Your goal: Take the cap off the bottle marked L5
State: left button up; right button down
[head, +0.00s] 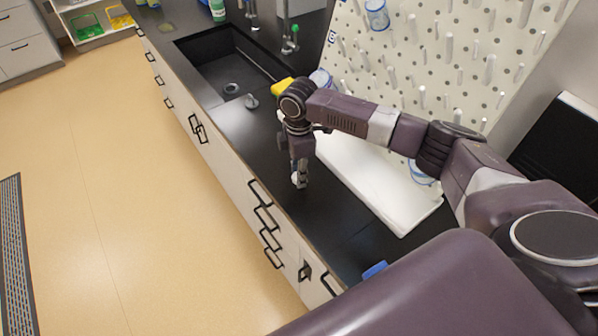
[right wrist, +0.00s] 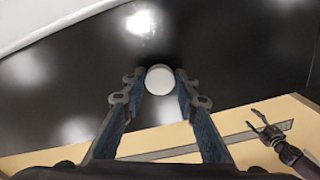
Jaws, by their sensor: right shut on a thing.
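A round white cap (right wrist: 159,79) shows from above between the two fingertips of my right gripper (right wrist: 155,85) in the right wrist view. In the head view my right gripper (head: 299,176) points down at the dark counter, shut on this small white thing near the counter's front edge. The bottle's body under the cap is hidden, and no L5 mark can be read. I cannot tell whether the cap sits on a bottle. My left gripper (right wrist: 256,118) shows at the lower right of the right wrist view, fingers spread and empty, over the floor.
A white board (head: 385,190) lies on the counter right of my right gripper, below a pegboard (head: 450,60). A black sink (head: 225,70), a yellow thing (head: 283,87) and a grey piece (head: 251,101) are farther back. A blue thing (head: 375,270) lies nearer me.

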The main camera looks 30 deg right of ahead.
jog(key=shift+f, duration=0.15)
jog(key=c, duration=1.5)
grip_release()
